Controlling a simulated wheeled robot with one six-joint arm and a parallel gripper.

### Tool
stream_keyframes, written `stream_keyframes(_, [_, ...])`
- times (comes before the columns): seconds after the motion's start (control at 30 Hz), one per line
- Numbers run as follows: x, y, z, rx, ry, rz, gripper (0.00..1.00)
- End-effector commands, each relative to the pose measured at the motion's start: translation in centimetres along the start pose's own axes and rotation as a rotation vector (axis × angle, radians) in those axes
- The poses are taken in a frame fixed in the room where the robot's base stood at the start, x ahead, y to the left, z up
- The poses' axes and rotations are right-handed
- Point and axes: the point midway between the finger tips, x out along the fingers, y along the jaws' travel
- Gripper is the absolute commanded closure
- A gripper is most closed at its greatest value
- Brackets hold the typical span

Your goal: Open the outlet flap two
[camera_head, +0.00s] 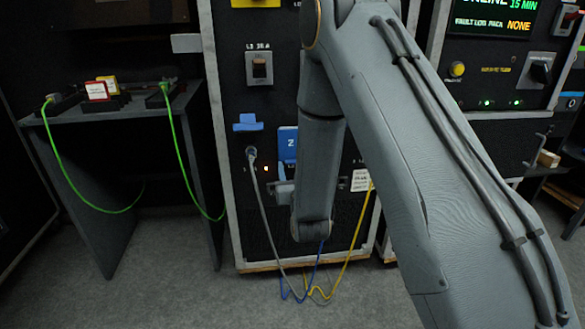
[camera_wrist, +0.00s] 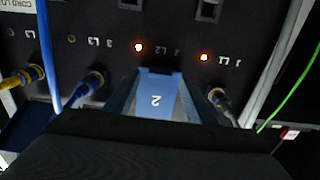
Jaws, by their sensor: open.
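The blue outlet flap marked 2 (camera_head: 288,143) is on the front of the black cabinet, left of my arm in the head view. In the wrist view, which looks upside down, the same blue flap (camera_wrist: 157,100) is in the middle with its number inverted. My gripper (camera_wrist: 157,88) is open, with a dark finger on each side of the flap. I cannot tell whether the fingers touch it. In the head view my forearm hides most of the gripper. The outlet behind the flap is hidden.
A grey cable is plugged in at a connector (camera_head: 251,152) left of the flap, below another blue flap (camera_head: 247,122). Blue and yellow cables (camera_head: 345,262) hang to the floor. A side table (camera_head: 140,105) with green cables stands left. Two orange lamps glow near the flap.

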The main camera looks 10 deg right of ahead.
Motion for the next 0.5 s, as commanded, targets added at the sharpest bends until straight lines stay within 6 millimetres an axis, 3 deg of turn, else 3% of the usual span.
stream_keyframes(0.2, [1.9,0.0,0.1,0.000,0.000,0.000,0.50])
stream_keyframes(0.5, [2.1,0.0,0.0,0.000,-0.001,0.000,0.50])
